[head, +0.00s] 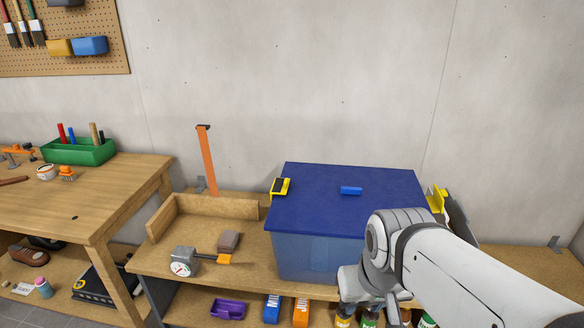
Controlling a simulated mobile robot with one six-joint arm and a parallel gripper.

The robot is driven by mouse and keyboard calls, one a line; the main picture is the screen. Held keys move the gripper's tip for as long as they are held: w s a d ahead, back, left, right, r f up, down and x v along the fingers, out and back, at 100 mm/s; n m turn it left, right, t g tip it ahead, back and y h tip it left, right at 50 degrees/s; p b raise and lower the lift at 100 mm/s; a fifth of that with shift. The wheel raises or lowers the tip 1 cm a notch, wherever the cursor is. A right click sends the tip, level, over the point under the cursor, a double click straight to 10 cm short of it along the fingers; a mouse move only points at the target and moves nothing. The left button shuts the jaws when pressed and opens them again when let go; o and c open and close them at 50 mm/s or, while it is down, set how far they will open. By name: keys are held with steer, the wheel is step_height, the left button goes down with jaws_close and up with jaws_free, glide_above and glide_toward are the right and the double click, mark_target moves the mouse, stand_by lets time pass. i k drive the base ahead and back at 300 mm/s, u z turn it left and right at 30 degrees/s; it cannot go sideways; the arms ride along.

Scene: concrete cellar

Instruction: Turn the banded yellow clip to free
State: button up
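A storage box with clear blue walls (310,262) and a dark blue lid (330,205) stands on the bench. A yellow clip with a dark band (280,188) sits at the lid's left edge; its exact turn is too small to tell. My gripper (388,312) hangs low in front of the box's right part, apart from both clips. My own wrist hides much of it, so its fingers are unclear.
A blue handle (351,190) is on the lid. An orange upright strip (208,162) stands behind, left of the box. Bottles and boxes fill the shelf below. Space above the lid is clear.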

mark_target(280, 187)
steer(key=u, duration=0.05)
steer(key=i, duration=1)
steer(key=z, duration=0.1)
